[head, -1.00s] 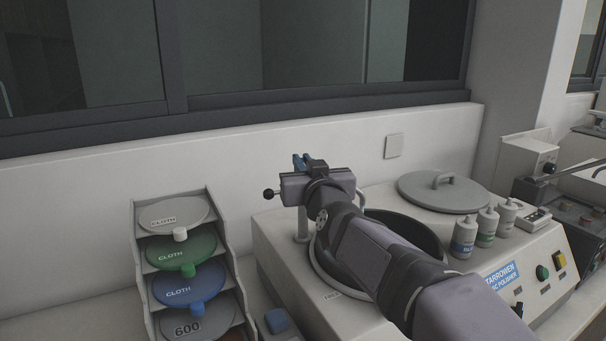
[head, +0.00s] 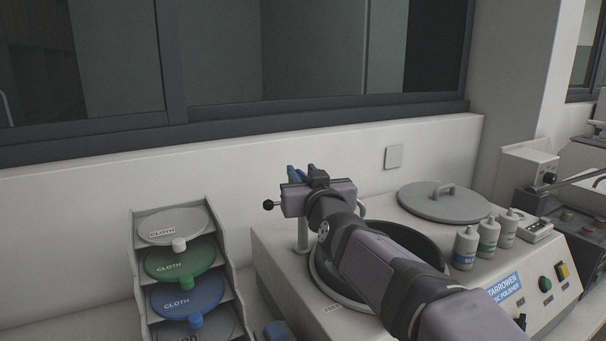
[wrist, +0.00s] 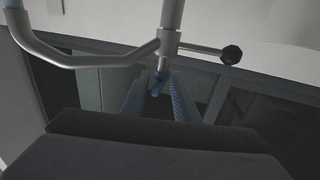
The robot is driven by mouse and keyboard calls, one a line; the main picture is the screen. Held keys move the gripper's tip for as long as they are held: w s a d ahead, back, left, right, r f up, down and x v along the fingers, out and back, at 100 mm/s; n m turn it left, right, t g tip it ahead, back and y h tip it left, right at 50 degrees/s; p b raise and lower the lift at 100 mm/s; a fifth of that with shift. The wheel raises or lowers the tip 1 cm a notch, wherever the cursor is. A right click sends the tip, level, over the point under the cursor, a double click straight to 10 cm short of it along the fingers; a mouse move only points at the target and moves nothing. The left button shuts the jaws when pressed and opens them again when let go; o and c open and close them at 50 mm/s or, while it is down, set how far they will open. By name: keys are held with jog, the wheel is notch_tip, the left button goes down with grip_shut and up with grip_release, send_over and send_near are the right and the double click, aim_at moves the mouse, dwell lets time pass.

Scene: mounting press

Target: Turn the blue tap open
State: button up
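My gripper (head: 302,174) is at the tap above the left side of the polisher bowl, with its blue fingers pointing away toward the wall. A side bar with a black knob (wrist: 232,54) sticks out from the post, and a curved metal pipe (wrist: 85,62) runs the other way. In the head view my gripper hides most of the tap, but the black knob (head: 268,205) shows at left.
The white polisher (head: 282,262) has a dark bowl (head: 425,242) under my arm and a round grey lid (head: 440,207). Several bottles (head: 487,234) stand right of the bowl. A rack of coloured discs (head: 139,268) is at left. The wall (head: 250,185) is close behind.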

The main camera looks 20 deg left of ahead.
aim_at(305, 177)
jog(key=shift+b+v, duration=0.7)
jog(key=shift+v, duration=2.95)
jog(key=shift+r, duration=0.1)
